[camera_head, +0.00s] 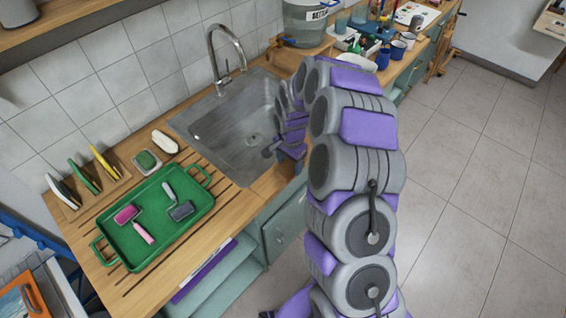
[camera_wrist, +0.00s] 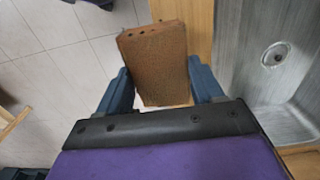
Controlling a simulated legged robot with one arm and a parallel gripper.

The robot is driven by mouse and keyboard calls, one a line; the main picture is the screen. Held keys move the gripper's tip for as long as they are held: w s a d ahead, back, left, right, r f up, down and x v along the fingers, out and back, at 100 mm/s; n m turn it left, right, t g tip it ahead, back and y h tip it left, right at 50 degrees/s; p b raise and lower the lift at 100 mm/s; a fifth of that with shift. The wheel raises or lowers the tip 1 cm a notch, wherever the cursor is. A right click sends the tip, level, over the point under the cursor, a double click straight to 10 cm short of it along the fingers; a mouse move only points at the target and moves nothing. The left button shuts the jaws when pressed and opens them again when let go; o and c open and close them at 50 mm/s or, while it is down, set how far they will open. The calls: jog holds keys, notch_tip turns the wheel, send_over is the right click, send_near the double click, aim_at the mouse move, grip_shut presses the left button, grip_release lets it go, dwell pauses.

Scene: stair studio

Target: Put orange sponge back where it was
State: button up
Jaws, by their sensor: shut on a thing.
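The orange-brown sponge (camera_wrist: 154,52) is a rectangular block with a few dark holes along one end. It stands between the two blue fingers of my gripper (camera_wrist: 161,90) in the wrist view, with a finger at each side. My gripper is shut on it. In the head view my gripper (camera_head: 276,148) is at the front right edge of the metal sink (camera_head: 205,120). I cannot make out the sponge there; the arm and gripper hide that spot. In the wrist view the sink basin with its drain (camera_wrist: 275,53) lies to the right of the sponge.
A green tray (camera_head: 135,258) with several small tools lies on the wooden counter left of the sink. Beside it are a slotted rack (camera_head: 118,184), a green scrubber (camera_head: 146,160) and a white object (camera_head: 164,141). A tap (camera_head: 222,65), water container (camera_head: 303,28) and cups (camera_head: 397,48) stand behind.

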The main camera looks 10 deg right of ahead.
aim_at(283, 161)
jog(key=shift+w+a+f, duration=0.15)
jog(key=shift+w+a, duration=0.9)
jog(key=shift+w, duration=0.2)
jog(key=shift+w+a, duration=0.15)
jog(key=shift+w, duration=0.4)
jog(key=shift+d+f, duration=0.15)
jog(key=shift+d, duration=0.1)
jog(key=f, duration=0.1)
jog(key=f+b, duration=0.1)
jog(key=f, duration=0.1)
jog(key=shift+d, duration=0.35)
jog(key=shift+a+f, duration=0.15)
jog(key=shift+a, duration=0.15)
jog(key=o, duration=0.8)
jog(key=shift+a, duration=0.3)
jog(key=shift+o, duration=0.7)
jog(key=shift+d, duration=0.4)
jog(key=shift+r, duration=0.3)
notch_tip(283, 161, up, 12)
jog(key=p, duration=0.1)
jog(key=shift+f+p, duration=0.2)
jog(key=shift+p, duration=0.15)
